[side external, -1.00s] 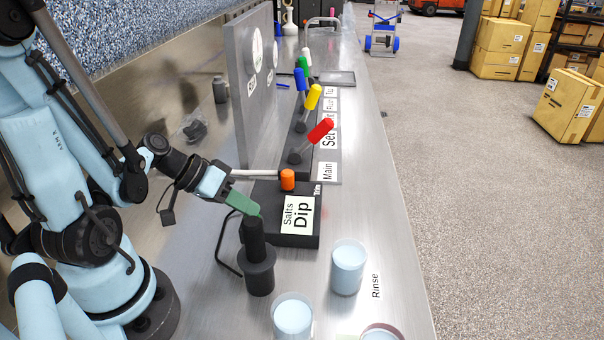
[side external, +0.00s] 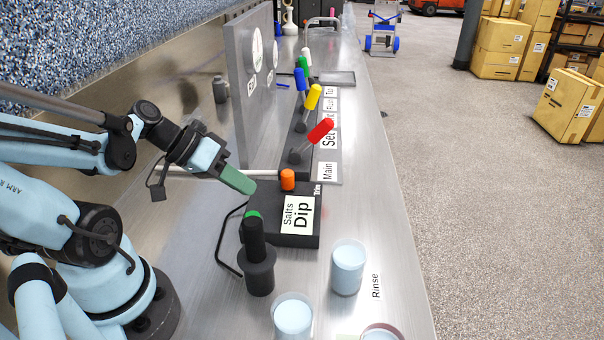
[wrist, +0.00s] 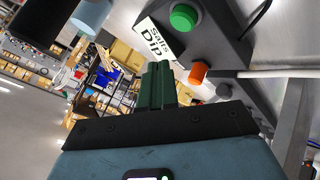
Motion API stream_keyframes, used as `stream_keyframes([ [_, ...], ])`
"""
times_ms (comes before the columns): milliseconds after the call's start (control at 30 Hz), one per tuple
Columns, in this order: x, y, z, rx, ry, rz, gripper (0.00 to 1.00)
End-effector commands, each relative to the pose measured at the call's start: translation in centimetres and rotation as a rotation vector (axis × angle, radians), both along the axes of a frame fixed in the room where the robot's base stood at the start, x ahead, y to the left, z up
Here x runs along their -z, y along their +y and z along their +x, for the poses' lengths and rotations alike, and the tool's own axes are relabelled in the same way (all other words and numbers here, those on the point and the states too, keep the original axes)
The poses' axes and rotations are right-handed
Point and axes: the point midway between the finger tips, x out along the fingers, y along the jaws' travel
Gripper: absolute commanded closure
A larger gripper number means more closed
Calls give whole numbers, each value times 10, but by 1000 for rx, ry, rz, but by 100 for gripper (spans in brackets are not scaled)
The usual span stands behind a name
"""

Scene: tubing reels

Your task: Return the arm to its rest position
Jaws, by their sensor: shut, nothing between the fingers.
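My gripper (side external: 238,181) has green fingers pressed together with nothing between them. It hangs in the air above the bench, up and left of a black upright holder (side external: 259,270).
A black box labelled "Salts Dip" (side external: 270,203) with an orange knob (side external: 288,179) is close to my fingertips. Cups of pale liquid (side external: 347,268) stand in front. Coloured levers (side external: 320,130) and an upright grey panel (side external: 252,120) are farther back.

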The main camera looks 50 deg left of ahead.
Motion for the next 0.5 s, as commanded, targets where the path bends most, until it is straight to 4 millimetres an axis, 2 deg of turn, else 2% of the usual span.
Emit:
stream_keyframes([
  [500,0,-4,1,6,36,35,100],
])
